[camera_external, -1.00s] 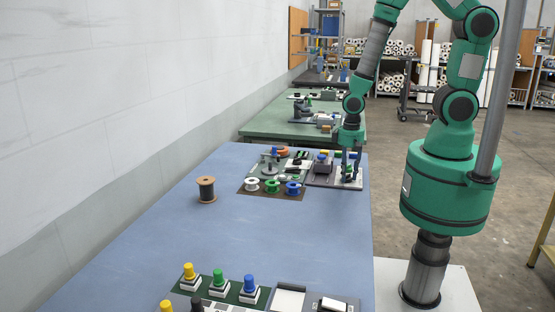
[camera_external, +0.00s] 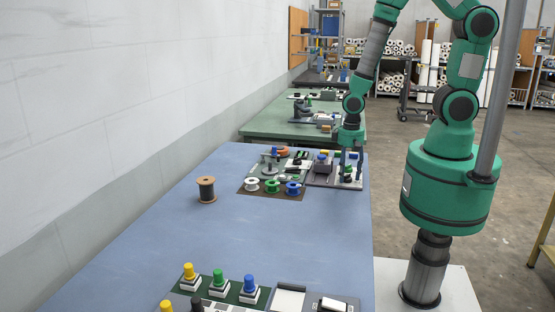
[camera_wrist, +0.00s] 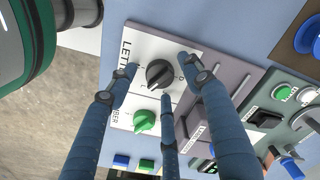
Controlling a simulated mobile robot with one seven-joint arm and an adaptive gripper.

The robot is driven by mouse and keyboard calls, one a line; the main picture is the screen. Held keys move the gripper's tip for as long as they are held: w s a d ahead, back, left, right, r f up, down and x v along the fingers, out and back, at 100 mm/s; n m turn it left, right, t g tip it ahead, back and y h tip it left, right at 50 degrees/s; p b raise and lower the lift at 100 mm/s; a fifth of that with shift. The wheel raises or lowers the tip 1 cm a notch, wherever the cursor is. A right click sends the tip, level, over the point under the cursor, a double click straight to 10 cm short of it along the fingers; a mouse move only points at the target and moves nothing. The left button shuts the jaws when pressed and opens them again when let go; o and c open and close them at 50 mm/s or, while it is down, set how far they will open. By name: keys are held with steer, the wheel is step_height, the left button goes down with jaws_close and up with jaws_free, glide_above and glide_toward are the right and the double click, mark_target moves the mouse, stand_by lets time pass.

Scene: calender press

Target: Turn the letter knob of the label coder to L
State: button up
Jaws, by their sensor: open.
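The label coder's pale plate (camera_wrist: 152,48) carries the word LETTER and shows in the wrist view. Its black letter knob (camera_wrist: 160,75) sits near the middle of that view, with small letters around it. The letter its pointer faces is too small to read surely. A green knob (camera_wrist: 145,121) sits on the same plate by the partly hidden word NUMBER. My gripper (camera_wrist: 161,82) is open, its three blue fingers spread around the letter knob with visible gaps. In the external view my gripper (camera_external: 351,161) is over the coder at the blue table's far right.
Beside the plate is a grey device (camera_wrist: 205,85). Blue and green buttons (camera_wrist: 121,161) lie past the green knob. In the external view, spools (camera_external: 271,186) stand left of the coder and a dark spool (camera_external: 206,189) stands apart. The table's middle (camera_external: 230,230) is clear.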

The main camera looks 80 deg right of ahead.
steer(key=shift+r, duration=0.15)
step_height(320, 180, up, 12)
steer(key=shift+f, duration=0.2)
stand_by(0.4)
stand_by(0.5)
step_height(320, 180, up, 14)
steer(key=r+n+t+b, duration=0.1)
steer(key=n+t+b, duration=0.1)
steer(key=n+t, duration=0.1)
glide_above(347, 175)
steer(key=d, duration=0.1)
steer(key=s+r+n+t, duration=0.1)
steer(key=s+r, duration=0.2)
steer(key=r, duration=0.3)
steer(key=s+r+n+t+b, duration=0.1)
steer(key=s+r+n, duration=0.1)
steer(key=r, duration=0.5)
steer(key=shift+s+d+t, duration=0.3)
steer(key=shift+s+d, duration=0.1)
steer(key=shift+s, duration=0.35)
